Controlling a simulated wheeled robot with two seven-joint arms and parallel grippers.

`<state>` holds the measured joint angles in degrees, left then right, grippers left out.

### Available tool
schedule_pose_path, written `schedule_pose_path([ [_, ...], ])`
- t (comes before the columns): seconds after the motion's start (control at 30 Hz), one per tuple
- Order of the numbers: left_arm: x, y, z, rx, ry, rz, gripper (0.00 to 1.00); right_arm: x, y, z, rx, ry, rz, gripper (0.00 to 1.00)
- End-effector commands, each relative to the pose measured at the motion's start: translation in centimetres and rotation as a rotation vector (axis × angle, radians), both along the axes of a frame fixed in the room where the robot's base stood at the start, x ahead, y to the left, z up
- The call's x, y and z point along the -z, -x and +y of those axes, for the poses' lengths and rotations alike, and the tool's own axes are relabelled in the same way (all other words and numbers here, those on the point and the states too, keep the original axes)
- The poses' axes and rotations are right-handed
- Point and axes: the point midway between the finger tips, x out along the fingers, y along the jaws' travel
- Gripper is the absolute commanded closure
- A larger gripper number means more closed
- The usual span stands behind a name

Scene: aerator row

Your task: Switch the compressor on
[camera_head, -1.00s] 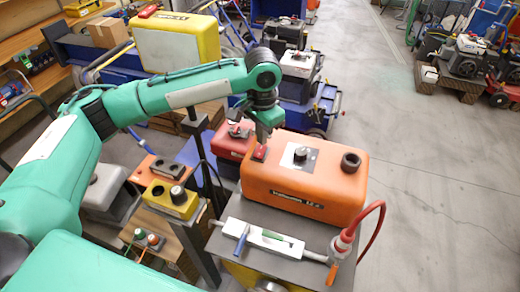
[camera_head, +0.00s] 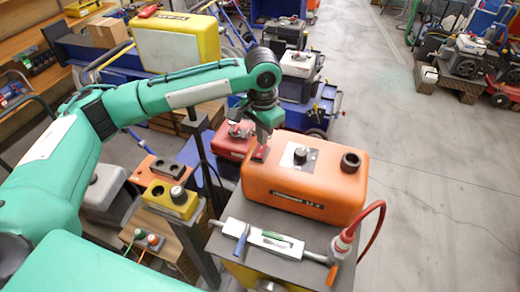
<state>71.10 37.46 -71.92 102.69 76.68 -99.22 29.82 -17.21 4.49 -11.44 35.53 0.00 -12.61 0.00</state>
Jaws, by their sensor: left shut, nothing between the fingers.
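The orange compressor (camera_head: 325,188) sits on a grey-topped stand. A small red switch (camera_head: 260,153) in a dark frame is at the left end of its top. A black knob on a pale plate (camera_head: 300,155) and a black cap (camera_head: 350,162) are further right on the top. My left gripper (camera_head: 262,143) points down with its fingers shut and empty, its tips right at or just above the switch. I cannot tell whether they touch it or which way the switch is set. My right gripper is not in view.
A red unit (camera_head: 232,140) stands close behind the compressor's left end. In front lie a pale gauge bar with a blue handle (camera_head: 242,242) and a red connector with a hose (camera_head: 343,243). A yellow control box (camera_head: 170,198) is to the left.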

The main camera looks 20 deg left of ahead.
Motion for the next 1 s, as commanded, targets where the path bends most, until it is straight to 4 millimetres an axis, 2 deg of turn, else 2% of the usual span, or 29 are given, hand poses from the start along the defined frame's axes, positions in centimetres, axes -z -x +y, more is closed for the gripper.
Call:
schedule_pose_path([
  [1.0, 0.63, -0.01, -0.01, 0.000, 0.000, 0.000, 1.00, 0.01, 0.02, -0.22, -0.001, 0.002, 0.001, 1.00],
])
